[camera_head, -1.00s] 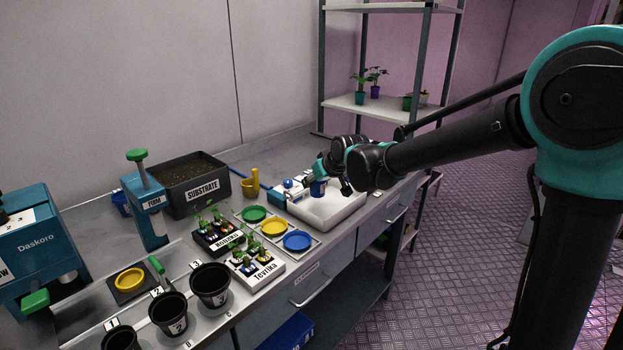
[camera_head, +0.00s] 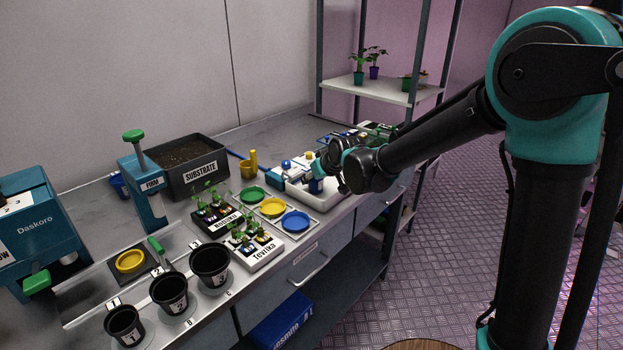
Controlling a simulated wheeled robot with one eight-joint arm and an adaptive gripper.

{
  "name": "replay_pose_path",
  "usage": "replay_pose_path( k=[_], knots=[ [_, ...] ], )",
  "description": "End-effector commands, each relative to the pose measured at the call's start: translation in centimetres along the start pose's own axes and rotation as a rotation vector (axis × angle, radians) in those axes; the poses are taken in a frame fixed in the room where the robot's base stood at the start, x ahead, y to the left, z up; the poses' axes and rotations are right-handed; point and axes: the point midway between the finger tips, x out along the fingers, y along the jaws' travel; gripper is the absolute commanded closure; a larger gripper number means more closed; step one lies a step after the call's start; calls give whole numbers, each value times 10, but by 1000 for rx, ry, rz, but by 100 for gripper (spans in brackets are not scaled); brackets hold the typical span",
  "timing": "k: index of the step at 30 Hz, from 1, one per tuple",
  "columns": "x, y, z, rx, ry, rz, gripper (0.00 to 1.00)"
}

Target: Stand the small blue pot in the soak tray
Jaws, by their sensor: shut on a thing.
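The small blue pot (camera_head: 316,186) shows as a dark blue patch just below my gripper (camera_head: 319,176). My gripper is shut on it, over the white soak tray (camera_head: 329,204) at the right end of the bench. The pot looks low, near or inside the tray's near-left part. I cannot tell whether its base touches the tray floor. My wrist and forearm hide much of the tray's right side.
Blue and white bottles (camera_head: 287,168) stand close left of the tray. Left of them are coloured saucers (camera_head: 273,207), seedling trays (camera_head: 253,251) and black pots (camera_head: 210,265). A substrate box (camera_head: 190,170) stands at the back. A shelf rack (camera_head: 385,88) rises behind.

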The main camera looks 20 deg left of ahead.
Motion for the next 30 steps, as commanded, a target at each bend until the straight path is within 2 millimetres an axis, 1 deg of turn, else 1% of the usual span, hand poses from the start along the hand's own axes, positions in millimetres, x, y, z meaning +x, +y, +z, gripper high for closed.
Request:
replay_pose_path(
  k=[23, 24, 30],
  knots=[
    [8, 0, 8, 0, 0, 0, 92],
    [8, 0, 8, 0, 0, 0, 60],
    [8, 0, 8, 0, 0, 0, 36]
  ],
)
